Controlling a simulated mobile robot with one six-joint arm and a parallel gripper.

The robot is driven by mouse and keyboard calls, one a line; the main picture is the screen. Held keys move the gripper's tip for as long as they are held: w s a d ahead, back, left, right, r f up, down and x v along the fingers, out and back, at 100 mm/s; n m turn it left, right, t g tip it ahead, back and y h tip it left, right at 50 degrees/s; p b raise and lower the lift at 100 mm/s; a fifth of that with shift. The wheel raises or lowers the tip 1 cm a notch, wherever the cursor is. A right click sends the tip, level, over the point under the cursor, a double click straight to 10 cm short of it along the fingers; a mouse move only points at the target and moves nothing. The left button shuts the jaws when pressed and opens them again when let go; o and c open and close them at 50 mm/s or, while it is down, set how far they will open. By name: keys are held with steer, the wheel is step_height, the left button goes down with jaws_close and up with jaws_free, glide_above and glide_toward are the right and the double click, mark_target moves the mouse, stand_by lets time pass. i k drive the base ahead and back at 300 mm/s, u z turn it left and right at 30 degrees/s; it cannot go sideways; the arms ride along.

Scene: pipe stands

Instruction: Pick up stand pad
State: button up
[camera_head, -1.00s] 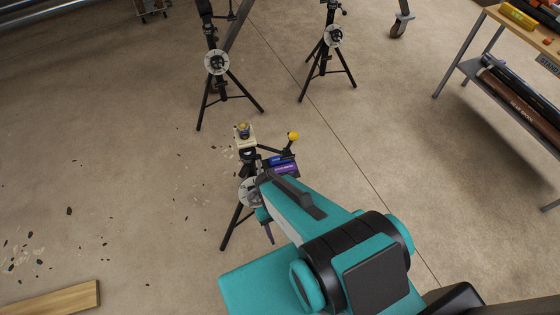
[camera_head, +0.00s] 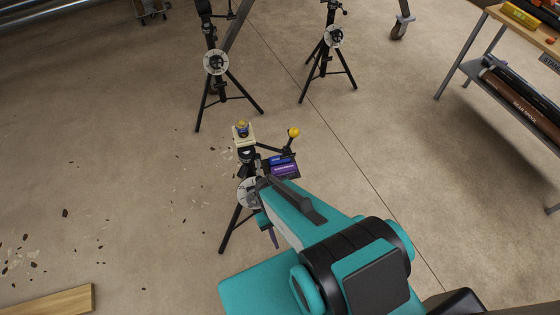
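The nearest tripod stand (camera_head: 234,226) is black and upright in the middle. A cream pad (camera_head: 244,141) sits on top of it, with a small blue and yellow item (camera_head: 243,128) on the pad. I cannot tell which part is the stand pad the task names. My teal arm reaches up from the lower right, and its end lies in front of the stand's right side. My gripper's fingers are hidden behind the arm, so I cannot see whether they hold anything.
A yellow knob (camera_head: 293,132) and a blue and purple box (camera_head: 284,169) are at the stand's right. Two more tripods (camera_head: 216,62) (camera_head: 335,37) stand behind. A workbench (camera_head: 470,67) is at right, a wooden board (camera_head: 50,302) at lower left. Floor at left is open, with scattered chips.

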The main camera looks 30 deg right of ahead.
mark_target(273, 161)
steer(key=u, duration=0.15)
steer(key=k, duration=0.55)
steer(key=u, duration=0.45)
steer(key=k, duration=0.75)
steer(key=u, duration=0.65)
steer(key=i, duration=1.35)
steer(key=z, duration=0.2)
